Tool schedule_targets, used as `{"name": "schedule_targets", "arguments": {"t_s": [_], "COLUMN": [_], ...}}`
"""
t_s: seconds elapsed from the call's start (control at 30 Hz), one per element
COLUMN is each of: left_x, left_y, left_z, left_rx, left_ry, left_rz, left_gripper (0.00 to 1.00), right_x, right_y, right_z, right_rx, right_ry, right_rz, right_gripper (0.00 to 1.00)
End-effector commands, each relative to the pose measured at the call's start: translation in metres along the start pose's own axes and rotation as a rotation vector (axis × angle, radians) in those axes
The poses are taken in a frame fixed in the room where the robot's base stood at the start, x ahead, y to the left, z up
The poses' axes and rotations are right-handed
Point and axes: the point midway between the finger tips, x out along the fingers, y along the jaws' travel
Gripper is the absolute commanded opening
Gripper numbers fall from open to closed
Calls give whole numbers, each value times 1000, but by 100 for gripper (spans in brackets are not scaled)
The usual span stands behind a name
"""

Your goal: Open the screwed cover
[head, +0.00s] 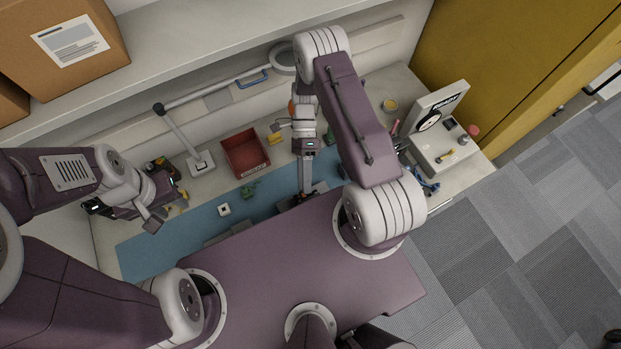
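My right gripper (304,192) points down over the blue mat (190,240), its tip at a dark grey unit (319,188) by the mat's near edge. A long grey piece reaches from its wrist to that unit; I cannot tell whether this is a finger or a held tool. Another grey part (229,233) lies on the mat at the left, partly hidden by my body. A screwed cover cannot be made out on either. My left gripper (140,215) hangs over the bench's left end, away from both; its finger opening is unclear.
A red bin (246,153) stands behind the mat. A small white square piece (224,209) and a green item (250,189) lie on the mat. A lamp base (201,163) stands at back left. A white device with a dial (433,122) is at the right end.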

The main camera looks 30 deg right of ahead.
Motion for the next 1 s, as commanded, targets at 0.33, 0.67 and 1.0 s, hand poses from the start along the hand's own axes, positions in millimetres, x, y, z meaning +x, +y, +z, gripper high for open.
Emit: {"name": "schedule_targets", "arguments": {"t_s": [0.33,0.67,1.0], "left_x": [-37,-98,-132], "left_y": [1,2,3], "left_z": [-4,-10,-14], "left_rx": [0,0,0], "left_ry": [0,0,0], "left_rz": [0,0,0], "left_gripper": [36,36,36], "right_x": [-24,-22,-11], "right_y": [34,102,149], "right_z": [11,-21,-53], "right_rx": [0,3,1], "right_ry": [0,-3,-1], "right_rz": [-2,3,1], "right_gripper": [29,29,29]}}
